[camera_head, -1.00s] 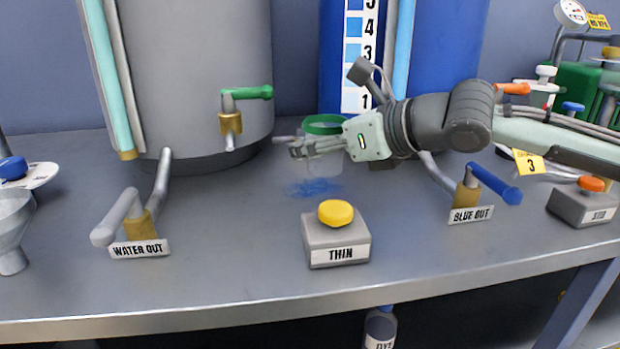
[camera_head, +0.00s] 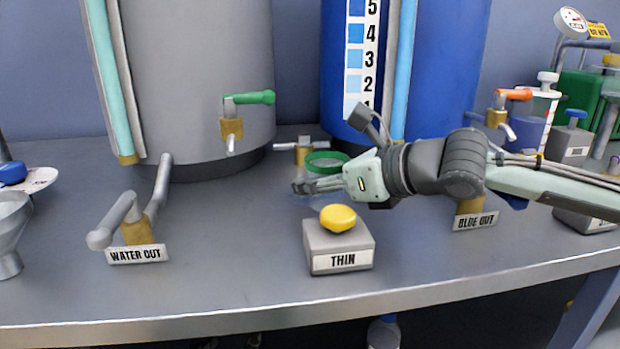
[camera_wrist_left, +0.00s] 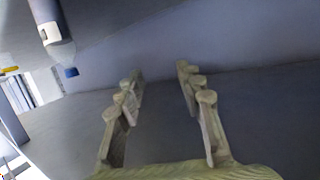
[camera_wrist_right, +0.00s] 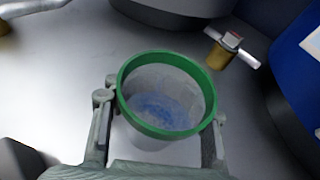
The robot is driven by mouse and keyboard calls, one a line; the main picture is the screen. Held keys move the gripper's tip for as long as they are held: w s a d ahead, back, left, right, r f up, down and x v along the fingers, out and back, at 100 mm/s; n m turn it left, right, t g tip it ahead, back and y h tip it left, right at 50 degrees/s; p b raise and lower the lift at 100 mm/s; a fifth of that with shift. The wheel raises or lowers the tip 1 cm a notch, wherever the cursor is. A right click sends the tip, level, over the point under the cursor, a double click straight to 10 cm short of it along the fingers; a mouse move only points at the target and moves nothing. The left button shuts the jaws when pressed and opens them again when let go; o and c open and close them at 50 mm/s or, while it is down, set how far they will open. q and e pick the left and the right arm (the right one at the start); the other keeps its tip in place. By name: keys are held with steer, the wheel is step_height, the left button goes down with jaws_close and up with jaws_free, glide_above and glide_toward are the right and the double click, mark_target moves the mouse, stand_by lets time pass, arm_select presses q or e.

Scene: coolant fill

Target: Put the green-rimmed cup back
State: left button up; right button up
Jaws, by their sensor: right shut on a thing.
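The green-rimmed cup (camera_head: 326,160) is clear-walled, and most of its body is hidden behind my right gripper in the head view. My right gripper (camera_head: 300,187) is shut on the cup, behind the yellow THIN button. The right wrist view shows the cup (camera_wrist_right: 166,95) upright between the two fingers of my right gripper (camera_wrist_right: 158,112), with a bluish patch seen inside or through its bottom. My left gripper (camera_wrist_left: 160,92) is open and empty in the left wrist view, and it is outside the head view.
The THIN button box (camera_head: 338,242) stands in front of the cup. A brass tap (camera_head: 303,150) is just behind it, with the grey tank (camera_head: 195,70) and blue tank (camera_head: 335,60) at the back. The WATER OUT valve (camera_head: 135,230) is at left. Bare table lies between it and the button.

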steer(key=o, duration=1.4)
steer(key=shift+c, duration=0.2)
arm_select(q)
steer(key=shift+f, duration=0.15)
arm_select(e)
steer(key=shift+o, duration=0.3)
steer(key=shift+r, duration=0.1)
steer(key=p+v, duration=0.1)
steer(key=v, duration=0.5)
steer(key=shift+d+r, duration=0.15)
steer(key=p+v, duration=0.1)
steer(key=v, duration=0.4)
steer(key=shift+s+d+p, duration=0.1)
steer(key=shift+p, duration=0.2)
arm_select(q)
steer(key=s+a+f+n+g+y, duration=0.1)
steer(key=s+a+f+g+y, duration=0.3)
steer(key=a+f, duration=0.5)
steer(key=shift+s+f+g, duration=0.2)
steer(key=shift+s+g, duration=1.2)
steer(key=shift+s, duration=0.1)
arm_select(e)
steer(key=shift+s+d, duration=0.15)
